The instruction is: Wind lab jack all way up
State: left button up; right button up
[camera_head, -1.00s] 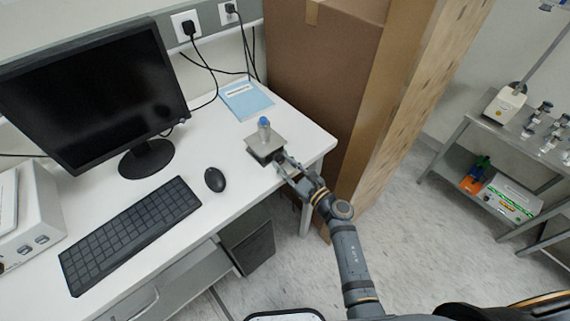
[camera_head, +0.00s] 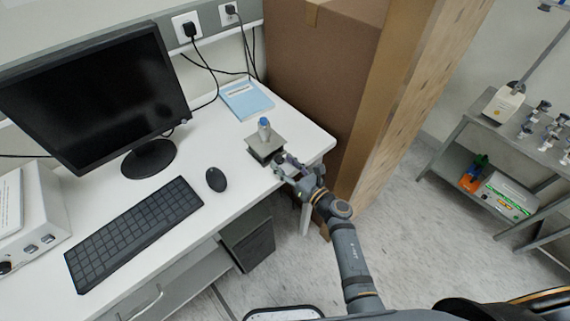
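The lab jack (camera_head: 265,148) stands on the white desk near its right front corner. Its grey square top plate carries a small bottle with a blue cap (camera_head: 264,128). My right gripper (camera_head: 281,165) is at the jack's front right side, where the knob would be. The fingers and knob are small and overlap, so I cannot tell whether the fingers are closed on it. My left gripper is out of view.
A monitor (camera_head: 95,95), keyboard (camera_head: 134,232) and mouse (camera_head: 216,179) are on the desk (camera_head: 190,235), left of the jack. A blue booklet (camera_head: 246,100) lies behind it. A tall cardboard box (camera_head: 325,75) stands close on the right. A metal cart (camera_head: 470,140) is farther right.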

jog(key=shift+s+d, duration=0.2)
jog(key=v, duration=1.1)
jog(key=shift+s, duration=0.2)
jog(key=shift+d, duration=0.1)
